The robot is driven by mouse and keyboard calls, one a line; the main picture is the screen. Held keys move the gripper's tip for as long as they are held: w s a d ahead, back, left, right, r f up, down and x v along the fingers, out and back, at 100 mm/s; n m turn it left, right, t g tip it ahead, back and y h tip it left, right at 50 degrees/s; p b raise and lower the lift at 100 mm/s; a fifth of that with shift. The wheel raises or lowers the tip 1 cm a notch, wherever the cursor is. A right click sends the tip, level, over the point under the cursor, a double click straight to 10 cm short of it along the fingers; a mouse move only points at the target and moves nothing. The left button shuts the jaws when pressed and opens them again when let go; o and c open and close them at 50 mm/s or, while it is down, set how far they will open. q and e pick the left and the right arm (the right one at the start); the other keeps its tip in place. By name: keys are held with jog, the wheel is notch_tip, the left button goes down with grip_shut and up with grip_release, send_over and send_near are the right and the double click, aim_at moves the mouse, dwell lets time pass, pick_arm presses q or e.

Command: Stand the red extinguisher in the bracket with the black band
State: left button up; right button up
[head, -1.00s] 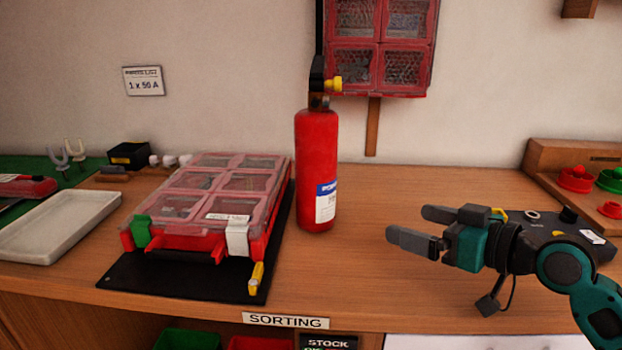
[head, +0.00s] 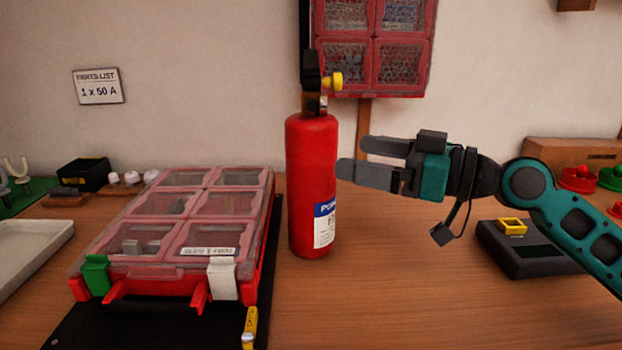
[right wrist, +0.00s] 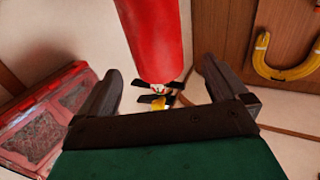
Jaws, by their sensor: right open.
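The red extinguisher (head: 310,185) stands upright on the wooden bench, with a black handle and a yellow knob on top and a blue and white label on its front. My right gripper (head: 354,157) is open, just right of its upper body, fingers pointing at it. I cannot tell whether a fingertip touches it. In the right wrist view the red cylinder (right wrist: 152,35) lies ahead, in the gap between the open fingers (right wrist: 160,68). The bracket with the black band cannot be made out in either view. My left gripper is not in view.
A red compartment case (head: 190,215) on a black mat stands close to the extinguisher's left. A red wall cabinet (head: 375,45) hangs behind. A dark box with a yellow part (head: 530,248) lies right. In the right wrist view a yellow coil (right wrist: 285,70) hangs on a wooden board.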

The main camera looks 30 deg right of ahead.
aim_at(336, 152)
jog(key=shift+x, duration=0.8)
jog(key=shift+w+a+f+p, duration=0.15)
jog(key=shift+w+a+p, duration=0.15)
jog(key=shift+w, duration=0.4)
jog(key=shift+w+a+f+p, duration=0.15)
jog(key=shift+w+a, duration=0.2)
jog(key=shift+w, duration=0.3)
jog(key=shift+w+a+r+p, duration=0.15)
jog(key=shift+w+a+p, duration=0.1)
jog(key=shift+w+p, duration=0.3)
jog(key=shift+w+a, duration=0.25)
jog(key=shift+a, duration=0.1)
jog(key=shift+w+a+f+p, duration=0.1)
jog(key=shift+f+p, duration=0.1)
jog(key=shift+p, duration=0.1)
